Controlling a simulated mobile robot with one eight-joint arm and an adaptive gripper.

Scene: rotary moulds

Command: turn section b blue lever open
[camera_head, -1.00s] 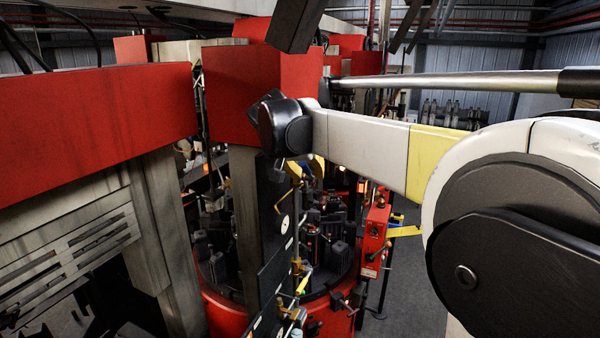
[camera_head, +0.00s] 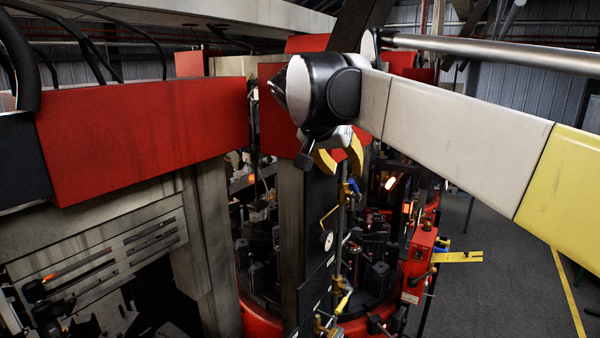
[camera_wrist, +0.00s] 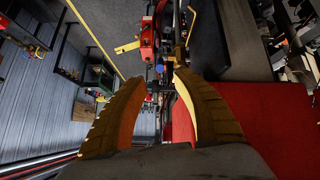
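My gripper (camera_head: 338,158) shows its yellow fingers in the head view, in front of the red block at the top of the dark panel. In the wrist view my gripper (camera_wrist: 161,80) is open, with nothing between its fingers. A narrow dark valve panel (camera_head: 318,215) stands below it with a round gauge, brass fittings and a yellow lever (camera_head: 342,303). A small blue patch (camera_head: 353,185) beside the upper fittings may be the blue lever; it is too small to be sure. My gripper is apart from it, above and to its left. Section letters are not readable.
A red beam (camera_head: 150,135) and grey column (camera_head: 213,250) stand left. The round mould table (camera_head: 262,325) lies behind the panel. A red control box (camera_head: 418,265) with a yellow bracket (camera_head: 458,257) stands right. Open grey floor (camera_head: 510,285) lies beyond.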

